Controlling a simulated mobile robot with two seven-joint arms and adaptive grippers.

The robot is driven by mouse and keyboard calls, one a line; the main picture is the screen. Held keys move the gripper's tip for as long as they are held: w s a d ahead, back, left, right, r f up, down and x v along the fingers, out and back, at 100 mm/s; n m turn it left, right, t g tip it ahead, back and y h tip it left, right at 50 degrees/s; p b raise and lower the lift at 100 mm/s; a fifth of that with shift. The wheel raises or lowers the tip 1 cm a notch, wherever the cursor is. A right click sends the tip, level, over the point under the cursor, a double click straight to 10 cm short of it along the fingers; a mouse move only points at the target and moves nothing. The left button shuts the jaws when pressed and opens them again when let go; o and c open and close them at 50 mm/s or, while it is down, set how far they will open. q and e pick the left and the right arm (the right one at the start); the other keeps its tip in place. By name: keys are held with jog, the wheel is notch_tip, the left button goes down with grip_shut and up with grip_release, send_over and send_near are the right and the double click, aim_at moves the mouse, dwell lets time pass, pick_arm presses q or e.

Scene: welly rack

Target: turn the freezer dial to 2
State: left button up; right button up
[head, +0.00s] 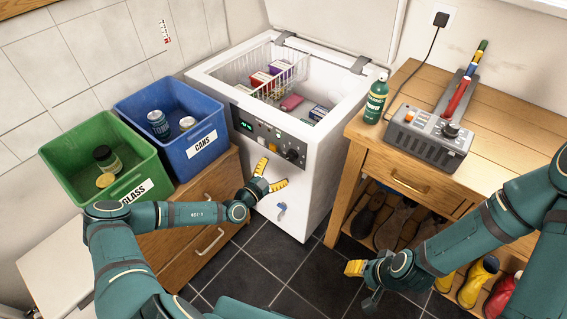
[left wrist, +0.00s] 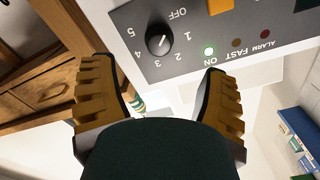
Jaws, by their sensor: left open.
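The freezer dial is a black round knob (left wrist: 158,39) on a grey control panel, ringed by OFF and 1 to 5, which appear turned about in the left wrist view. A pale mark shows on the knob's lower right side; I cannot tell surely which number it meets. In the head view the dial (head: 291,155) is on the white freezer's front (head: 310,190). My left gripper (head: 271,175) is open and empty, just in front of and below the panel, apart from the dial. Its two fingers (left wrist: 160,72) spread either side below the knob. My right gripper (head: 363,279) hangs low over the floor.
The freezer lid is up. A green GLASS crate (head: 145,192) and a blue CANS crate (head: 222,127) stand left on drawers. Boots stand below.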

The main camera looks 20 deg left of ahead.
pick_arm(q)
jog(key=shift+v, duration=1.55)
jog(key=shift+d, duration=0.1)
jog(key=s+d+m+g+h, duration=0.45)
jog(key=d+m, duration=0.35)
jog(key=m, duration=0.2)
jog(key=s+d+m+g+h, duration=0.3)
jog(key=s+d+m+g, duration=0.25)
jog(key=d+m, duration=0.35)
jog(key=s+d+f+m+g+y, duration=0.1)
jog(key=s+f+m+g+y, duration=0.1)
jog(key=s+m+g, duration=0.35)
jog(key=s+d+f+m+g+y, duration=0.1)
jog(key=s+m+g+y, duration=0.1)
jog(key=s+m, duration=0.65)
jog(key=a+r+m+t+y, duration=0.1)
jog(key=a+m+y, duration=0.1)
jog(key=m, duration=1.1)
jog(key=w+a+r+m+t+y, duration=0.1)
jog(key=a+r+m+y, duration=0.1)
jog(key=m, duration=1.2)
jog(key=shift+w+a+r+y, duration=0.2)
jog(key=shift+a+y, duration=0.3)
jog(key=shift+y, duration=0.35)
